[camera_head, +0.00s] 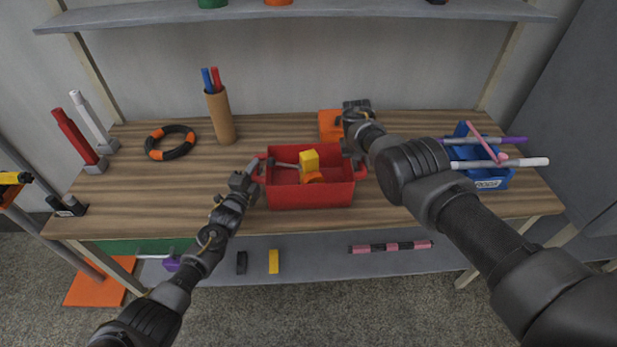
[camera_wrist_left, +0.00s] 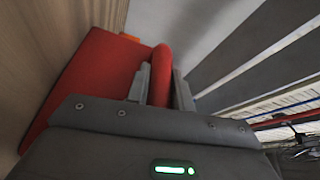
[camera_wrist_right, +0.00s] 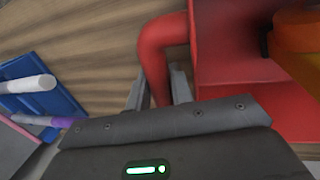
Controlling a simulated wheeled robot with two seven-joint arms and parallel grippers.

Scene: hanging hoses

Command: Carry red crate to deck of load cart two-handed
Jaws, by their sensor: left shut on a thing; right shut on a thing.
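The red crate (camera_head: 310,194) is on the wooden workbench near its front edge, with a yellow block (camera_head: 309,160), an orange round piece and a grey-handled tool inside. My left gripper (camera_head: 254,178) is shut on the crate's left handle; the red handle (camera_wrist_left: 161,75) shows between its fingers in the left wrist view. My right gripper (camera_head: 354,158) is shut on the right handle, and that handle (camera_wrist_right: 155,60) shows between its fingers in the right wrist view. Whether the crate touches the bench I cannot tell. No load cart is clearly recognisable in view.
A blue bin (camera_head: 480,178) with rods sticking out stands on the right. An orange box (camera_head: 330,124) sits behind the crate. A lower shelf (camera_head: 320,262) holds small items.

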